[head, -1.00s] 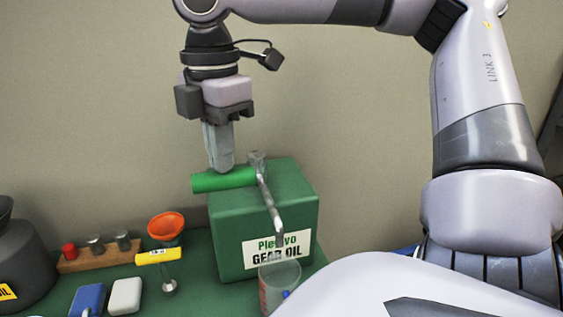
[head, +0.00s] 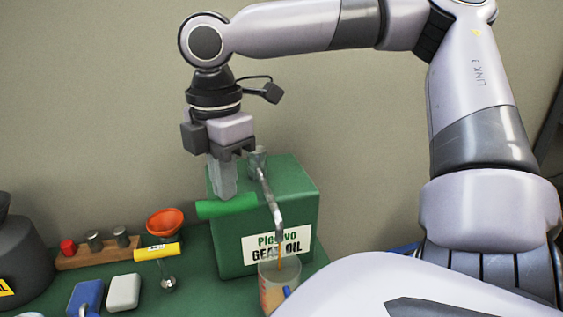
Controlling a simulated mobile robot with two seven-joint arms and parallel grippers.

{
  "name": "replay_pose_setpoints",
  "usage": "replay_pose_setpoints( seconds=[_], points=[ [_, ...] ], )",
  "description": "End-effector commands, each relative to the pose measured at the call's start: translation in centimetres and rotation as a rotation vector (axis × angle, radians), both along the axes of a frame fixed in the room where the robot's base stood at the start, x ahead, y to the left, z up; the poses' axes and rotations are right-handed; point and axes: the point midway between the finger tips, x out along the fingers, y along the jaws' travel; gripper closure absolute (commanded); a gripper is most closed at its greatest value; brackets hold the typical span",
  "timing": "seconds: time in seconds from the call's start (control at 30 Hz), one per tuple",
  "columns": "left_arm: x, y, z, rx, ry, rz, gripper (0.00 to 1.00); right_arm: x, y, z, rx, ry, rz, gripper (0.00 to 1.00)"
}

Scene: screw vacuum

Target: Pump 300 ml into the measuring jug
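The green oil box (head: 225,250), labelled gear oil, stands on the green bench. A metal pump (head: 259,162) rises from its top, with a green handle (head: 227,207) to the left and a spout (head: 270,200) bending down in front. A thin amber stream falls from the spout into the clear measuring jug (head: 268,277). Amber liquid shows in the jug; its level cannot be read, and my arm hides its lower right. My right gripper (head: 223,194) points down with its fingers together, tips at the top of the handle. My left gripper is out of view.
An orange funnel (head: 165,222), a yellow-handled tool (head: 157,252), a wooden rack (head: 98,252), a blue block (head: 86,298) and a white block (head: 123,292) lie left of the box. A dark container (head: 22,260) stands at the far left.

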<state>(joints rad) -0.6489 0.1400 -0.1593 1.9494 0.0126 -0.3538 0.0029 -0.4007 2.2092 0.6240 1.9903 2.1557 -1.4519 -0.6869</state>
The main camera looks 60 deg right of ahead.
Motion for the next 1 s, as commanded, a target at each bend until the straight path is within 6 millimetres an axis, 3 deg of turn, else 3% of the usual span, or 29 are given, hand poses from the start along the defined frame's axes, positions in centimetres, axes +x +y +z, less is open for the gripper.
replay_pose_setpoints(
  seconds=[0.7, 1.0],
  points=[
    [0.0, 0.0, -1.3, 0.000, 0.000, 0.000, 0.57, -0.1, 0.0, -4.6, 0.001, 0.004, 0.001, 1.00],
    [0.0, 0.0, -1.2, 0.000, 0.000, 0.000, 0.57, -0.1, 0.0, -4.4, 0.001, 0.003, 0.001, 1.00]
  ],
)
